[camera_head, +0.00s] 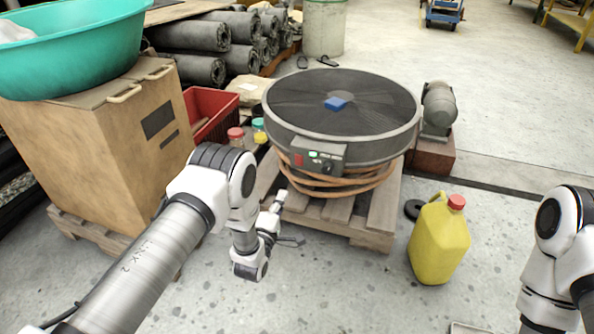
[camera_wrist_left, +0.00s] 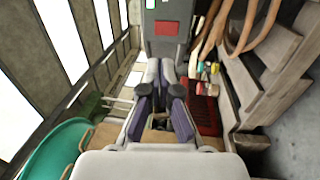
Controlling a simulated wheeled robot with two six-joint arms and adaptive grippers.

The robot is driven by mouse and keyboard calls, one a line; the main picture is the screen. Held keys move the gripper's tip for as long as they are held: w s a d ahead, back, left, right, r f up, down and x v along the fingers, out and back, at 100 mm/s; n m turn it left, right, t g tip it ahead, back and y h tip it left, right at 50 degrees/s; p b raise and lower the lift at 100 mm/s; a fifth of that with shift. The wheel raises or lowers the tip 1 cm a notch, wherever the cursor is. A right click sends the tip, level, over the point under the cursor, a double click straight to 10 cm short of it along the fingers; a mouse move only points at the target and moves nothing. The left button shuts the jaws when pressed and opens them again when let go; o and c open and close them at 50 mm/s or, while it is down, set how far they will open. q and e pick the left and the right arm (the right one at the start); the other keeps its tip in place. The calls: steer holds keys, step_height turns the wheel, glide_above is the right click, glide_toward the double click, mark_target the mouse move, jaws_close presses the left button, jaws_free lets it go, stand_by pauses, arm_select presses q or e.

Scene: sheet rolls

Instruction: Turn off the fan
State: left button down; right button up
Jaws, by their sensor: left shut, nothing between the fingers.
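The fan (camera_head: 342,104) is a large round grey drum with a dark grille and a blue hub, lying on a wooden pallet. Its control box (camera_head: 318,155) faces me, with a red button (camera_head: 298,160), a lit green part (camera_head: 313,154) and a dark knob (camera_head: 327,168). My left gripper (camera_head: 280,197) is shut and empty, in front of and below the box, apart from it. In the left wrist view, its fingers (camera_wrist_left: 160,72) point toward the box (camera_wrist_left: 166,42), where the red button (camera_wrist_left: 166,28) shows. Only part of my right arm shows at the right edge; its gripper is out of view.
Orange hose (camera_head: 340,184) coils around the fan's base. A yellow jug (camera_head: 439,240) stands right of the pallet (camera_head: 370,234). Jars (camera_head: 236,137) and a red crate (camera_head: 208,108) are behind my left arm. The front floor is mostly open.

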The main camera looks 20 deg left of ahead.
mark_target(300, 158)
arm_select(q)
steer(key=w+b, duration=0.2)
steer(key=w, duration=0.2)
steer(key=w+r+b, duration=0.1)
steer(key=w+b, duration=0.1)
steer(key=w, duration=0.3)
steer(key=w+b, duration=0.3)
steer(key=w, duration=0.1)
steer(key=shift+w+d+r, duration=0.15)
steer(key=shift+d, duration=0.05)
steer(key=shift+w+r, duration=0.1)
steer(key=shift+w, duration=0.15)
steer(key=shift+r, duration=0.1)
steer(key=shift+w, duration=0.1)
steer(key=shift+w+r, duration=0.2)
